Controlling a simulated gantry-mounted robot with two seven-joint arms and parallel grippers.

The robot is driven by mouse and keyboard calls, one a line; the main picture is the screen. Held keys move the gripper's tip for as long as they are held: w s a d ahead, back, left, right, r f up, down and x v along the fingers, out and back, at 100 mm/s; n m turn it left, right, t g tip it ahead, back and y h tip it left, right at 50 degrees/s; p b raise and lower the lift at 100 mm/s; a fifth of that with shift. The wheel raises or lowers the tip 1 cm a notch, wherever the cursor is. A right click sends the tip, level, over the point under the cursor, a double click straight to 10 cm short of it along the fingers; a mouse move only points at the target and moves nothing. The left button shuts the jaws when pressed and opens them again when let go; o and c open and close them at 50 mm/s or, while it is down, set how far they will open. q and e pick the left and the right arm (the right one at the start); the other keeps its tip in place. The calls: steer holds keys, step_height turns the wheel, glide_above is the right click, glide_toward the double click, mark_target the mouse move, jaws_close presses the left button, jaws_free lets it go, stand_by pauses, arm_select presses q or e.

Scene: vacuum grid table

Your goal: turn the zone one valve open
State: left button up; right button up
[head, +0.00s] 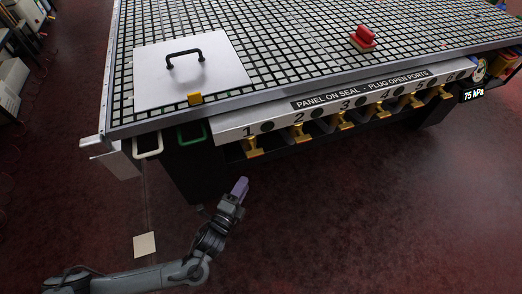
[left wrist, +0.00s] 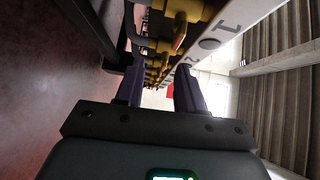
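The zone one valve (head: 253,147) is a yellow valve under the number 1 on the white label strip of the table's front edge. In the left wrist view a yellow valve (left wrist: 182,10) near the number 1 shows large at the top, ahead of the fingers. My left gripper (head: 240,187), with purple fingers, is below and slightly left of that valve in the head view, apart from it. In the left wrist view its two fingers (left wrist: 158,92) stand apart with nothing between them. My right gripper is in neither view.
More yellow valves (head: 299,133) line the front edge to the right. The gridded table (head: 290,50) carries a white panel (head: 222,75) with a black handle and a red object (head: 364,38). A gauge display (head: 473,96) reads 75 kPa. The floor in front is clear.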

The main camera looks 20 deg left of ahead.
mark_target(253, 157)
arm_select(q)
steer(key=w+b, duration=0.1)
steer(key=w, duration=0.2)
steer(key=w+r+b, duration=0.1)
steer(key=w, duration=0.3)
steer(key=w+r+b, duration=0.1)
steer(key=w+b, duration=0.1)
steer(key=w, duration=0.2)
steer(key=shift+w+r, duration=0.2)
steer(key=shift+w+d, duration=0.1)
steer(key=shift+w, duration=0.35)
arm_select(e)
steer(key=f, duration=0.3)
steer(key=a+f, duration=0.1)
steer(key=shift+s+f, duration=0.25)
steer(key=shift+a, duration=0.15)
arm_select(q)
jaws_close()
